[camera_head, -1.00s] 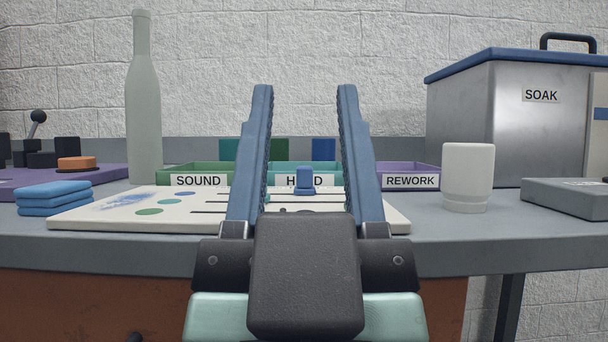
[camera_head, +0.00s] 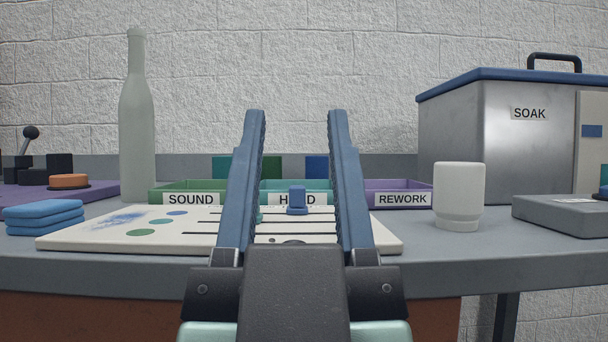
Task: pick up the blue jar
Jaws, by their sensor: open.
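I cannot make out a clear blue jar. A small blue piece with a wider foot (camera_head: 297,201) stands upright on the white board (camera_head: 90,238), and shows between my fingers. My gripper (camera_head: 296,113) is open and empty, its two long blue fingers pointing away from me. The fingers hide parts of the board and of the trays behind. A blue block (camera_head: 316,167) shows behind the trays, beside the right finger; its lower part is hidden.
A tall pale bottle (camera_head: 137,130) stands left, with folded blue cloths (camera_head: 44,216) nearer. Behind are a green SOUND tray (camera_head: 188,187) and a purple REWORK tray (camera_head: 398,186). A white cup (camera_head: 459,190) and a metal SOAK box (camera_head: 480,145) stand right.

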